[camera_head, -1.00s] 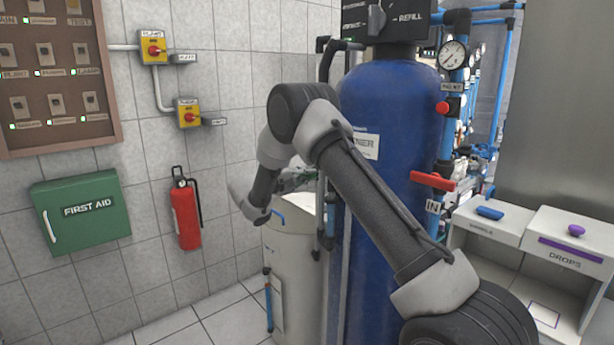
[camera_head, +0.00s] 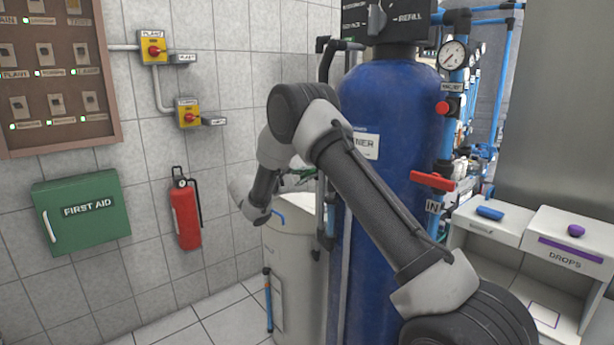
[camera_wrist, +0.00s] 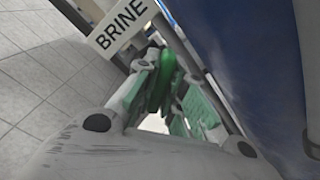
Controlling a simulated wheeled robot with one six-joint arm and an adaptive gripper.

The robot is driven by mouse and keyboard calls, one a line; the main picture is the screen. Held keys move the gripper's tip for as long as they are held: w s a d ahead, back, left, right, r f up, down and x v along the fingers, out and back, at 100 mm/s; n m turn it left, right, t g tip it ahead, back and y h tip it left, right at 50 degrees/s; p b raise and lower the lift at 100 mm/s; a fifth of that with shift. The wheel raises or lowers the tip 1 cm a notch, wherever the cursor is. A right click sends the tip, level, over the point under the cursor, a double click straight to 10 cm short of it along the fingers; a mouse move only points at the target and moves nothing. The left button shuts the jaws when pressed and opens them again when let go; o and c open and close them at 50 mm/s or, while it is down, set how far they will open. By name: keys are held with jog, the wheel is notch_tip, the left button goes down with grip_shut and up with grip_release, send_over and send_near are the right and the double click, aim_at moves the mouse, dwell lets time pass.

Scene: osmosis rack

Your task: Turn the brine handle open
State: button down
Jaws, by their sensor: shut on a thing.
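The green brine handle (camera_wrist: 167,68) shows in the middle of the wrist view, just below the white BRINE label (camera_wrist: 118,28). My gripper (camera_wrist: 172,90), with green-padded fingers, is shut on the handle, one finger on each side of it. In the head view, a bit of green (camera_head: 305,172) shows beside the blue softener tank (camera_head: 385,120), above the pale brine tank (camera_head: 292,245). My arm hides most of that spot, and the handle's exact angle is hard to tell.
A vertical pipe stands close between the brine tank and the blue tank. A red handle (camera_head: 433,181) sits on the inlet pipe at right. A fire extinguisher (camera_head: 186,212) and a first aid box (camera_head: 82,212) hang on the left wall. Tiled floor at lower left is clear.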

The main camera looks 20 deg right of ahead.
jog(key=n, duration=0.5)
jog(key=shift+n, duration=0.3)
jog(key=n, duration=0.5)
jog(key=shift+f, duration=0.1)
jog(key=shift+n, duration=0.4)
jog(key=c, duration=1.5)
grip_release()
jog(key=v, duration=1.2)
